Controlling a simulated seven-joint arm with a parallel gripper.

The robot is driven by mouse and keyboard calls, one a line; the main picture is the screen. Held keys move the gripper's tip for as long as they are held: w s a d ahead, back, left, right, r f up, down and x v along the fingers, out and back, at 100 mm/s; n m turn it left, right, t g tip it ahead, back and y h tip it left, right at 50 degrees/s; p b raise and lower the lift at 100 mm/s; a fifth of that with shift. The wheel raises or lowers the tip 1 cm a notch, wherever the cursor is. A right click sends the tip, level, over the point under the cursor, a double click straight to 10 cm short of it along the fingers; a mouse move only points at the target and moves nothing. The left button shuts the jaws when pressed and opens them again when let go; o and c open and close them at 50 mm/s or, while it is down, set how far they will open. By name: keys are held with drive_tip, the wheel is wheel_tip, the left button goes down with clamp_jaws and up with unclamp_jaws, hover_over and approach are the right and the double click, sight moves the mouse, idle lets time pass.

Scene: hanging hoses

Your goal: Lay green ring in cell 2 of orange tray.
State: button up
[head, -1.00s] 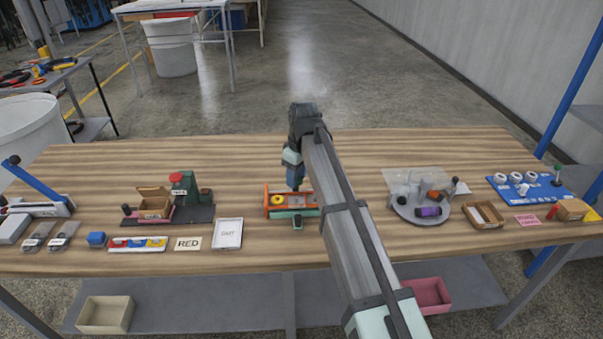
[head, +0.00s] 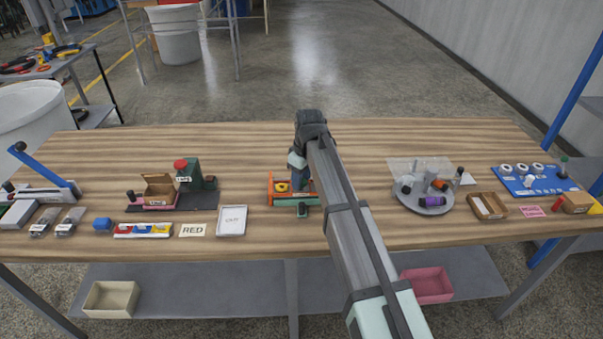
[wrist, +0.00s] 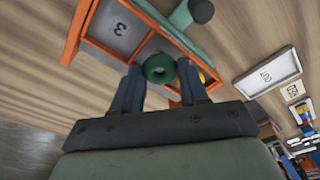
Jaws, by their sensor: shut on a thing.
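The orange tray (head: 270,191) stands near the middle of the table. It also shows in the wrist view (wrist: 74,38), where a cell marked 3 is empty. My gripper (head: 299,187) points down over the tray. In the wrist view my gripper (wrist: 160,84) is shut on the green ring (wrist: 159,68), which sits between the fingertips over the part beside cell 3. I cannot tell whether the ring touches the tray floor. A yellow ring (head: 282,187) lies in the tray's left part, partly hidden by a finger in the wrist view.
A green bar with a dark knob (head: 303,211) is at the tray's front. A round grey stand (head: 425,202) with cylinders is to the right. The table behind the tray is clear.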

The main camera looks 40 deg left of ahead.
idle(0.4)
drive_tip(key=o, duration=1.5)
drive_tip(key=shift+r, duration=0.1)
wheel_tip(320, 180, up, 7)
drive_tip(key=shift+f, duration=0.15)
idle(0.8)
drive_tip(key=shift+d, duration=0.1)
